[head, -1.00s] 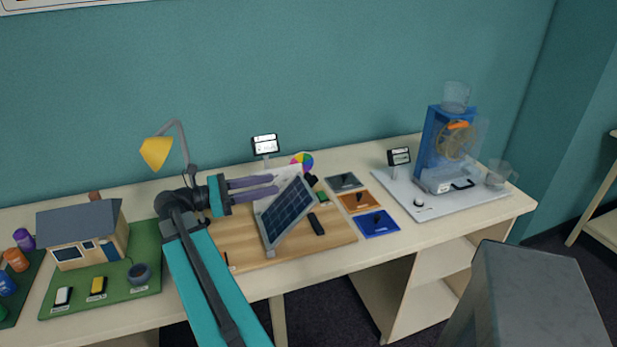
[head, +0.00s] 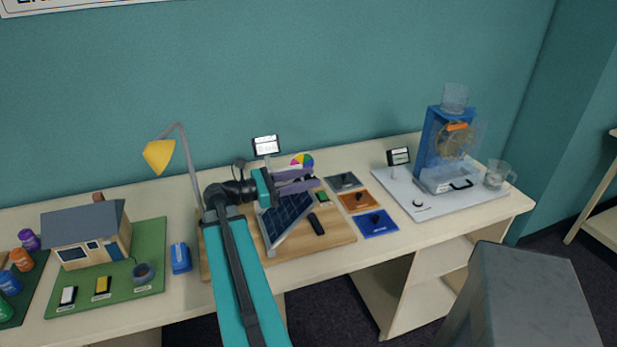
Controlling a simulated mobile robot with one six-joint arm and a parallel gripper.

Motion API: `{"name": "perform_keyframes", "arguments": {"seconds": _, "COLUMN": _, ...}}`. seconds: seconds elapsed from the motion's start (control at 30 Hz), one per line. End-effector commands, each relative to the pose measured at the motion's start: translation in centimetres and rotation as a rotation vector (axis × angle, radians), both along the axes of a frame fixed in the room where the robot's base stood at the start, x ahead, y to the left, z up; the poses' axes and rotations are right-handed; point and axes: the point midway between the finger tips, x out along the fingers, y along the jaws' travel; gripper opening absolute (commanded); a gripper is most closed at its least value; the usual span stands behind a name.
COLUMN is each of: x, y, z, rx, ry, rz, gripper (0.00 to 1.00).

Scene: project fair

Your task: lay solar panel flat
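The solar panel (head: 286,222) is a dark blue gridded plate with a pale frame, on the wooden board (head: 337,233). It leans at a tilt, lower than upright, and does not lie flat. My gripper (head: 312,182) is above the panel's upper edge, with its two purple fingers pointing right. A gap shows between the fingers, and nothing is seen held in them. The fingers look close to the panel's top edge; whether they touch it I cannot tell. My arm hides the board's left part.
A yellow lamp (head: 159,156) and a small display (head: 266,146) stand behind. Coloured tiles (head: 376,223) lie right of the board, then a blue water-wheel unit (head: 431,150). A model house (head: 87,236) and blue object (head: 181,258) are left.

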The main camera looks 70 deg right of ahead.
Motion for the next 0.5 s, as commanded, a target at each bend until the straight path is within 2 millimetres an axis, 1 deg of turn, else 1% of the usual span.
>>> {"name": "perform_keyframes", "arguments": {"seconds": 0.13, "x": -0.62, "y": -0.46, "z": 0.03, "rx": 0.0, "ry": 0.0, "rz": -0.001, "gripper": 0.37}}
{"name": "perform_keyframes", "arguments": {"seconds": 0.47, "x": -0.73, "y": -0.56, "z": 0.0, "rx": 0.0, "ry": 0.0, "rz": -0.001, "gripper": 0.37}}
{"name": "perform_keyframes", "arguments": {"seconds": 0.5, "x": -0.74, "y": -0.57, "z": 0.0, "rx": 0.0, "ry": 0.0, "rz": -0.001, "gripper": 0.3}}
